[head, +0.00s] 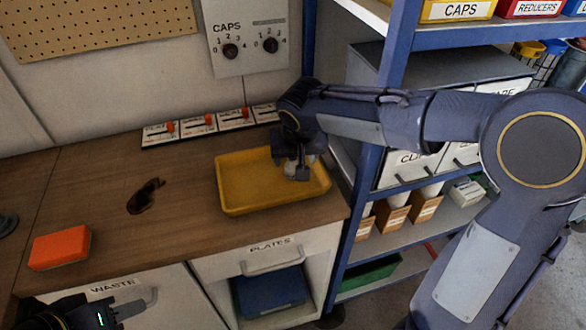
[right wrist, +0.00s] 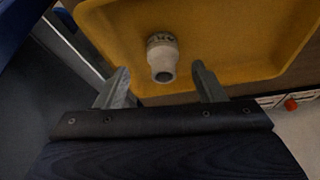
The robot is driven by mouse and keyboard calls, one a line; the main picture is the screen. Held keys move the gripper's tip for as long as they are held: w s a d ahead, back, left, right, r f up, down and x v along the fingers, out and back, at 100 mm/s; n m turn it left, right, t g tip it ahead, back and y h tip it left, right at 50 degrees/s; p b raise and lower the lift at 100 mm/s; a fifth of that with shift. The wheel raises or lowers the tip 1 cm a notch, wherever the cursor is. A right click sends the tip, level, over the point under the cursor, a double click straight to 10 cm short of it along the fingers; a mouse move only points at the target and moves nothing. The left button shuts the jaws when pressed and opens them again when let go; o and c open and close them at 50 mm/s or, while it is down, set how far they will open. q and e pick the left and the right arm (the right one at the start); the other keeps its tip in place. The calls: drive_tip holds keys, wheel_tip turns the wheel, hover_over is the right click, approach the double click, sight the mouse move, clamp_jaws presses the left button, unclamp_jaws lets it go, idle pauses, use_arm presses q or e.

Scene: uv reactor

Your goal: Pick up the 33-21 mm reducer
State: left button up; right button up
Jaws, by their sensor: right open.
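The reducer, a small off-white stepped tube with a wider ribbed collar, stands or lies in the yellow tray (head: 230,208). It shows whole in the right wrist view (right wrist: 162,57), and partly behind my gripper in the head view. My right gripper (right wrist: 162,84) is open over the tray's right part. In the right wrist view the reducer lies just beyond and between its two fingertips, with a gap on each side. In the head view the right gripper (head: 298,170) hides part of it. My left gripper (head: 118,312) is at the bottom left, partly cut off; its jaw opening is unclear.
Several switches (head: 200,124) line the bench's back. A blue shelf post (head: 362,205) stands close right of the tray.

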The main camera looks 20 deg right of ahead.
sight(293, 159)
drive_tip(key=x, duration=0.4)
drive_tip(key=shift+w+a+f, duration=0.1)
drive_tip(key=shift+w+f, duration=0.15)
drive_tip(key=shift+w, duration=0.1)
drive_tip(key=c, duration=1.1)
drive_tip(key=shift+o, duration=0.2)
drive_tip(key=shift+r, duration=0.1)
